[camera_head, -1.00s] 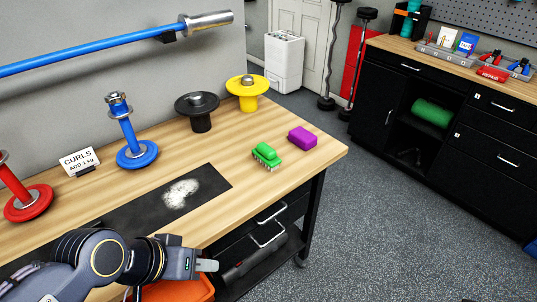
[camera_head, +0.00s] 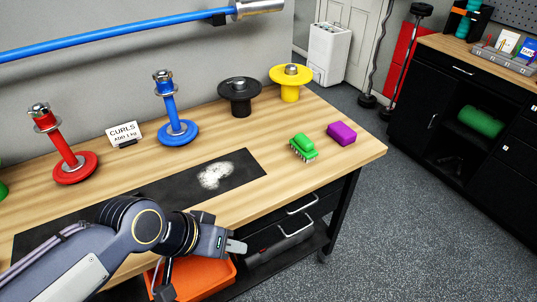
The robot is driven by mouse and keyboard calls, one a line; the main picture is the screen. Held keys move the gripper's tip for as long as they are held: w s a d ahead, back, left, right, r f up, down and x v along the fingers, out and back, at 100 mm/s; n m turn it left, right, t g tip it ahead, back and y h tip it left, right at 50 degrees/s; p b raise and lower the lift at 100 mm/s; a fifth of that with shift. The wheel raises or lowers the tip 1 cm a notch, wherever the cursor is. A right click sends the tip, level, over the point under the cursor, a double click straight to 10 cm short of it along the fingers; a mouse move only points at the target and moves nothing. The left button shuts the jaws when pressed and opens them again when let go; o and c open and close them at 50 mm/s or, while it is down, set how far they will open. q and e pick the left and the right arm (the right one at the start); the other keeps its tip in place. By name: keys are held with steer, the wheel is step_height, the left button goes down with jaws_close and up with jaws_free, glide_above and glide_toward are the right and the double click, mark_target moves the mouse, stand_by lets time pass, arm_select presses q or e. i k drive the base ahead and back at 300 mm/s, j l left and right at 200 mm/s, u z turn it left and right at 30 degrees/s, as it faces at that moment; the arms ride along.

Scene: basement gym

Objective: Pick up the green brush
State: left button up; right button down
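The green brush (camera_head: 303,147) lies bristles down on the wooden table (camera_head: 240,206), near its right end. My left gripper (camera_head: 238,246) is in front of the table's front edge, to the lower left of the brush and well apart from it. Its fingers show side-on as one short pale tip, so I cannot tell whether it is open or shut. I see nothing held in it. My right gripper is not in view.
A purple block (camera_head: 341,133) sits just right of the brush. A black mat (camera_head: 190,187) with white powder lies left of it. Weight stands, including a yellow one (camera_head: 291,82), line the back. An orange bin (camera_head: 197,275) is below the front edge.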

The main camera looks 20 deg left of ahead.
mark_target(301, 143)
steer(key=u, duration=0.4)
steer(key=i+l+u, duration=0.1)
steer(key=u, duration=0.25)
steer(key=i+l+u, duration=0.1)
steer(key=u, duration=0.3)
steer(key=i+l+u, duration=0.2)
steer(key=l, duration=0.15)
steer(key=i+l+u, duration=0.25)
steer(key=l, duration=0.15)
steer(key=l+u, duration=0.2)
steer(key=l, duration=0.15)
steer(key=i+l, duration=0.1)
steer(key=l, duration=0.15)
steer(key=i+l, duration=0.1)
steer(key=l, duration=0.2)
